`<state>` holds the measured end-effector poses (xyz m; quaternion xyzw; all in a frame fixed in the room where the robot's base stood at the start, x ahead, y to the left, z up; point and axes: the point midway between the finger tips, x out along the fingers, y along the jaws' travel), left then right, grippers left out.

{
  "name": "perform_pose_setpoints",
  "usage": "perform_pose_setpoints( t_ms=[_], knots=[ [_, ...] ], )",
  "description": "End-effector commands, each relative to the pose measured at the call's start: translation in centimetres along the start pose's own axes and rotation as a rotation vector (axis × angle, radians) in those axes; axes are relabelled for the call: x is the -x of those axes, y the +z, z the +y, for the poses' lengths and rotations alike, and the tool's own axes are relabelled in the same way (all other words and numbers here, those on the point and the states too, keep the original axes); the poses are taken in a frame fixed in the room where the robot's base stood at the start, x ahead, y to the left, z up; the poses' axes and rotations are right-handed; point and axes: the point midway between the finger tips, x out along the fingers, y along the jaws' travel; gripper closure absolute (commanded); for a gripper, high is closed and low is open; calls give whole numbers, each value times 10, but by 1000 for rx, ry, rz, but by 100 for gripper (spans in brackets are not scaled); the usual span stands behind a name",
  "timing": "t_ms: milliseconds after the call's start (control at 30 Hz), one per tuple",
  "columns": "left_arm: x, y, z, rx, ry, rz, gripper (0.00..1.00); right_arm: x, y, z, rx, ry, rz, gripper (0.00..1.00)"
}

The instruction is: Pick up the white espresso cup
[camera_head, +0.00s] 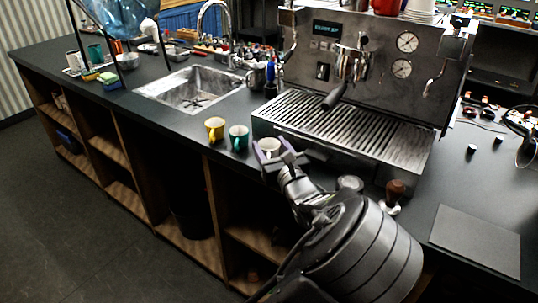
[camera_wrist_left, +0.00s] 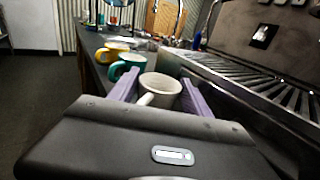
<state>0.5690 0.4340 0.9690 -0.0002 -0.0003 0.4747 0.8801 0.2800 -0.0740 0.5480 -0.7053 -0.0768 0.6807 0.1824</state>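The white espresso cup (camera_head: 270,145) stands upright near the counter's front edge, just in front of the espresso machine. In the left wrist view the cup (camera_wrist_left: 161,87) sits between my gripper's two purple fingers, with its handle pointing toward the lower left. My left gripper (camera_head: 272,149) is open around the cup, one finger on each side. The gaps to the cup look small, and contact cannot be made out. The cup's lower part is partly hidden by the gripper. My right gripper is not in view.
A teal cup (camera_head: 238,137) and a yellow cup (camera_head: 215,129) stand left of the white one. The espresso machine's drip tray (camera_head: 345,124) is close behind. A tamper (camera_head: 395,193) stands to the right. A sink (camera_head: 192,91) lies farther left.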

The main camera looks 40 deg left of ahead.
Motion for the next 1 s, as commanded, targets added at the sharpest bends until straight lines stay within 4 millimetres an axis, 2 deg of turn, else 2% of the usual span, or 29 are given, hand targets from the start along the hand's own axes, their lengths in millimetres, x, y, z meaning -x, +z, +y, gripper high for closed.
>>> perform_pose_setpoints(
  t_ms=[67,567,833,1000],
  knots=[
    [0,0,0,0,0,0,51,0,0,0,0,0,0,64],
    [0,0,0,0,0,0,92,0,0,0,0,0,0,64],
    [0,2,0,1,0,-1,92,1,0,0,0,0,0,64],
    [0,19,-1,4,-1,-1,92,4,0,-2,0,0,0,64]
  ],
)
